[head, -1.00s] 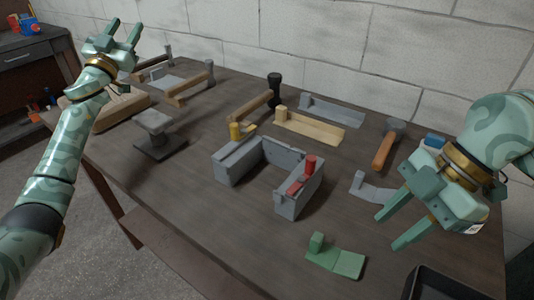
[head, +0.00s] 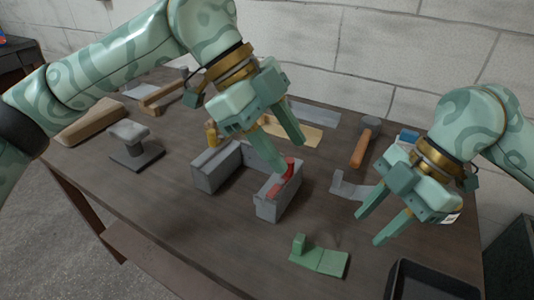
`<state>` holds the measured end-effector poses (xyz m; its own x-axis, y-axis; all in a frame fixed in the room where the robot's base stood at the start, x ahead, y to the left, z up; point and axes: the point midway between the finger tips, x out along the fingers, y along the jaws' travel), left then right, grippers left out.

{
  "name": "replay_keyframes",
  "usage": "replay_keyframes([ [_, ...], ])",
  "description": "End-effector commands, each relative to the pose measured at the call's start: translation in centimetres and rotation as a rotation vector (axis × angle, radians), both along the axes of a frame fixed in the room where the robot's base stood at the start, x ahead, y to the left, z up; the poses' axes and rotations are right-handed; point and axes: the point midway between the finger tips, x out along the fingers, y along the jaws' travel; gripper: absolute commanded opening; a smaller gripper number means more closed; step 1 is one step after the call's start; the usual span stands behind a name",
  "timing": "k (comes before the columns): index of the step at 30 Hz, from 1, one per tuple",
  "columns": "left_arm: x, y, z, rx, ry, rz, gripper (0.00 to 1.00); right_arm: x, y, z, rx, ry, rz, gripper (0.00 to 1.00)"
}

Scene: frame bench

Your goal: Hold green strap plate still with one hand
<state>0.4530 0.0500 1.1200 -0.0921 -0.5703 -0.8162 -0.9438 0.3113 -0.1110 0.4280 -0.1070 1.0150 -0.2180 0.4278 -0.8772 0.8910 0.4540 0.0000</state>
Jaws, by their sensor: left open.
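The green strap plate (head: 329,262) lies flat on the bench near its front edge, with a small upright green block at its left end. My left gripper (head: 292,158) is open and points down over the grey frame, behind the plate and well above it. One finger overlaps the red piece (head: 291,170) in the picture; I cannot tell whether they touch. My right gripper (head: 369,230) is open and empty, up and to the right of the plate, and apart from it.
Grey frame blocks (head: 216,168) stand mid-bench, partly hidden by my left gripper. A hammer (head: 364,146) and a grey bracket (head: 352,186) lie behind my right gripper. A black tray (head: 436,270) is at front right. A grey stand (head: 133,147) is at left. The bench left of the plate is clear.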

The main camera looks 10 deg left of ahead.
Motion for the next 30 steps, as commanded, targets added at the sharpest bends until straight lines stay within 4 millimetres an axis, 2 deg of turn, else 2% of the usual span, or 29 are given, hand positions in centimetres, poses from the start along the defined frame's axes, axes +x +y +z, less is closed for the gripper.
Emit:
replay_keyframes([
  [3, -1.3, 1.2, -1.8, 0.171, 0.029, 0.041, 0.45, 0.0, 0.0, 0.0, 0.000, 0.000, 0.000, 0.36],
  [8, -1.9, 1.5, -3.3, 0.245, 0.045, 0.066, 0.45, 0.0, 0.0, 0.0, 0.000, 0.000, 0.000, 0.36],
  [11, -2.1, 1.0, -4.8, 0.245, 0.048, 0.064, 0.45, 0.0, 0.0, 0.0, 0.000, 0.000, 0.000, 0.36],
  [24, -3.1, -2.8, -14.0, 0.239, 0.048, 0.063, 0.45, 0.0, 0.0, 0.0, 0.000, 0.000, 0.000, 0.36],
  [30, -3.4, -3.9, -16.7, 0.239, 0.046, 0.063, 0.45, 0.0, 0.0, 0.0, 0.000, 0.000, 0.000, 0.36],
])
